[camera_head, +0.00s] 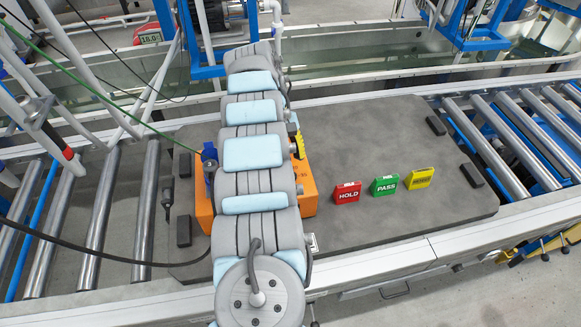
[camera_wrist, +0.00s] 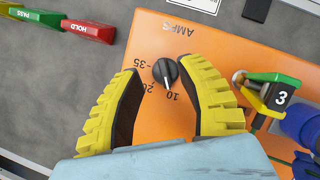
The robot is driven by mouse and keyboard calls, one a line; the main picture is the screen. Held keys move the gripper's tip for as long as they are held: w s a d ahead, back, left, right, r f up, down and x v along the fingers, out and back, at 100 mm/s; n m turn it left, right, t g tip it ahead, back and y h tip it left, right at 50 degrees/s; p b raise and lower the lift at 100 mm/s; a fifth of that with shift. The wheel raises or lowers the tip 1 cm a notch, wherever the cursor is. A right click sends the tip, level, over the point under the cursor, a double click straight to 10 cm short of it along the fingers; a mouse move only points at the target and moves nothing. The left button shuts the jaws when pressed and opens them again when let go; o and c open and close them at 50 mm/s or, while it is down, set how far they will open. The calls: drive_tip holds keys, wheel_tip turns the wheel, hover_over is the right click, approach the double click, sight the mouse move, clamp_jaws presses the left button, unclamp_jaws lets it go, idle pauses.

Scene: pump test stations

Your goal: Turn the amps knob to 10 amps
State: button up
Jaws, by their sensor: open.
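The amps knob (camera_wrist: 165,71) is a small black dial on the orange pump box (camera_wrist: 250,40), below the printed "AMPS", which appears upside down in the wrist view. The numbers 35, 20 and 10 are printed around it. A white mark on the knob's lower side points toward the 10. My gripper (camera_wrist: 158,69) is open, its yellow-backed fingers on either side of the knob with gaps showing on both sides. In the head view my arm covers the middle of the orange box (camera_head: 204,208), and the knob is hidden there.
Red HOLD (camera_head: 347,192), green PASS (camera_head: 385,185) and yellow (camera_head: 420,179) blocks stand on the grey board (camera_head: 400,130). Roller conveyors flank the board.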

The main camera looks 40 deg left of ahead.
wheel_tip(320, 180, up, 4)
drive_tip(key=shift+r, duration=0.2)
idle(0.5)
